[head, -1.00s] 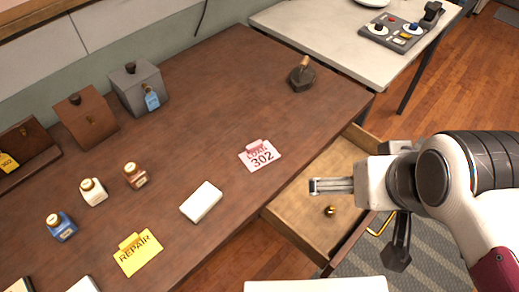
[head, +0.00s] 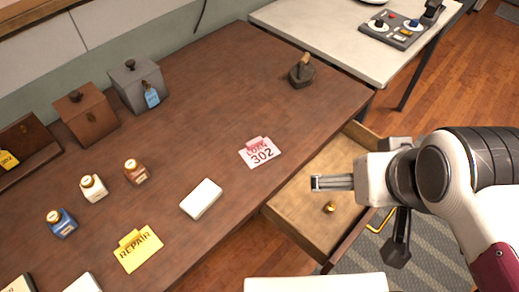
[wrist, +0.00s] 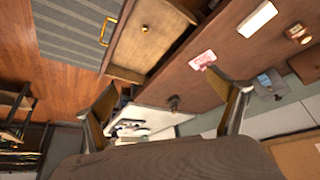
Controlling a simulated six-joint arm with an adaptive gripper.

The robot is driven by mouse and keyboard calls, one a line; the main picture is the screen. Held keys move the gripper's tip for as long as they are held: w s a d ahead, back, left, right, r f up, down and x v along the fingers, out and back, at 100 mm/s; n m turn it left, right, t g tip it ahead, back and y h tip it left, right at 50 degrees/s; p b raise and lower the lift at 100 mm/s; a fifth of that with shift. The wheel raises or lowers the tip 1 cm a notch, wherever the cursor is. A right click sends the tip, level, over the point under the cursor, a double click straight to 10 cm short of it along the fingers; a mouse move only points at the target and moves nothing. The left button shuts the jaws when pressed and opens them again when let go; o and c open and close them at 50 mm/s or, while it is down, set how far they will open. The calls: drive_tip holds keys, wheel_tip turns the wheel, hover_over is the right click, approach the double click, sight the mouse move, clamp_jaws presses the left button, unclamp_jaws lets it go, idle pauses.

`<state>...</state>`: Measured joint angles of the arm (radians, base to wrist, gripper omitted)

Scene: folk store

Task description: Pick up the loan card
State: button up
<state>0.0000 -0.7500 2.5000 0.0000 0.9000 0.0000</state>
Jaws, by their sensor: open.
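The loan card (head: 260,152) is pink and white, marked LOAN 302, and lies flat on the brown desk near its front edge. It also shows in the wrist view (wrist: 203,59), beyond my fingers. My gripper (head: 316,183) is to the right of the card in the head view, over the open drawer and apart from the card. In the wrist view my gripper's two fingers (wrist: 168,112) are spread wide with nothing between them.
An open drawer (head: 300,205) with a brass knob (head: 330,208) juts from the desk (head: 215,110). A white block (head: 201,199), a yellow repair card (head: 138,249), several small bottles and a dark stamp-like object (head: 301,72) stand around the loan card. Desk beyond the card is clear.

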drive_tip(key=c, duration=0.4)
drive_tip(key=shift+c, duration=0.2)
